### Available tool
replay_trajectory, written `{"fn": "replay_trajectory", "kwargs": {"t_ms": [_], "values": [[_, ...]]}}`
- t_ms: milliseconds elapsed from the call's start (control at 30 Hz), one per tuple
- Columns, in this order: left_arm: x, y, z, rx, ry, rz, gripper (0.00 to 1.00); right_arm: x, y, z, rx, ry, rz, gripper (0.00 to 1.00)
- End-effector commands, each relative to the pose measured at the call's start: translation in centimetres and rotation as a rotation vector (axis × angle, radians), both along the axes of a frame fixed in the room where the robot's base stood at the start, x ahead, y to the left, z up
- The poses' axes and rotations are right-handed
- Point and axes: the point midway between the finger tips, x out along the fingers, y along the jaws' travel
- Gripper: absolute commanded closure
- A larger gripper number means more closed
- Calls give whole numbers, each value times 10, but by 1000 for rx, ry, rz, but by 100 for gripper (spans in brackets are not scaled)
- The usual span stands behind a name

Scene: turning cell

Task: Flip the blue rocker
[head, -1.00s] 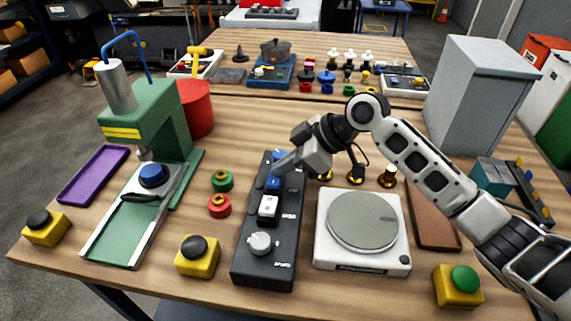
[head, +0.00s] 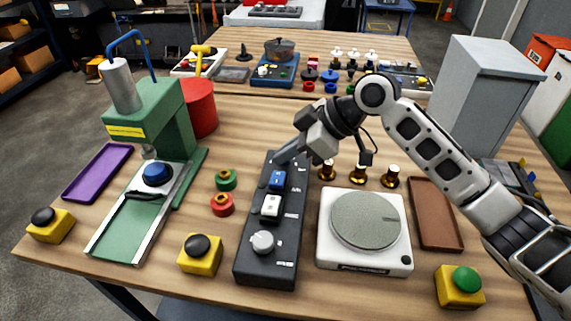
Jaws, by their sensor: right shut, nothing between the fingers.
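The blue rocker (head: 277,180) sits on the black switch panel (head: 256,222), near its far end, and is in plain view. Below it on the same panel are a white rocker (head: 271,205) and a grey knob (head: 263,242). My right gripper (head: 279,158) is shut and empty. Its fingertips are at the far end of the panel, just beyond the blue rocker and apart from it in the picture. My left gripper is not in view.
A white round-plate device (head: 364,222) stands right of the panel, with brass pieces (head: 359,175) behind it. Red (head: 222,204) and green (head: 226,179) rings lie left. A green press (head: 150,125) stands further left. Yellow button boxes (head: 200,254) line the front edge.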

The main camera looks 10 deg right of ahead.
Motion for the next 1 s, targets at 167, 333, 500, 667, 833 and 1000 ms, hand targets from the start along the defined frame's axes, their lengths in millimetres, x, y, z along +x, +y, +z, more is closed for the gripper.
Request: {"fn": "replay_trajectory", "kwargs": {"t_ms": [167,333,500,667,833,1000], "values": [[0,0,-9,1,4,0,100,-4,-30,31,-3,-5,-4,100],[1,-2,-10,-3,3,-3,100,-9,-54,55,-2,-5,-4,100],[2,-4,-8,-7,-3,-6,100,-13,-67,70,0,-2,-1,100],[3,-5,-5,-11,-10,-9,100,-14,-71,74,0,-1,1,100],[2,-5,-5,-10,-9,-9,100,-14,-71,75,0,-1,1,100],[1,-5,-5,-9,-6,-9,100,-14,-71,74,0,-1,1,100]]}}
